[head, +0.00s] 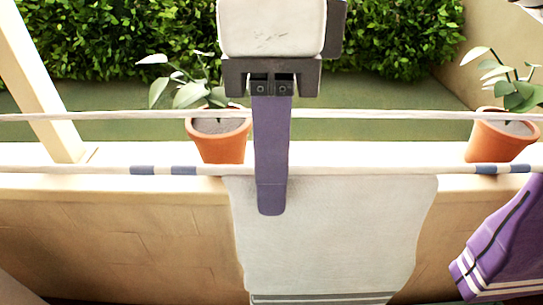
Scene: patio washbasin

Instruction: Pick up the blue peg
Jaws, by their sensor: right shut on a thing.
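My right gripper (271,198) comes down from the top middle, its long purple-blue fingers pressed close together. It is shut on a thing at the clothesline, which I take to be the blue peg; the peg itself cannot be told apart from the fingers. The fingertips are in front of the upper part of a pale towel (340,235) that hangs at the near line. My left gripper is not in view.
Two pale lines (400,115) run across the view. Short blue pieces (183,170) sit on the near line left and right (485,169). Potted plants (222,140) (500,138) stand on the wall ledge. A purple striped cloth (505,240) hangs at right.

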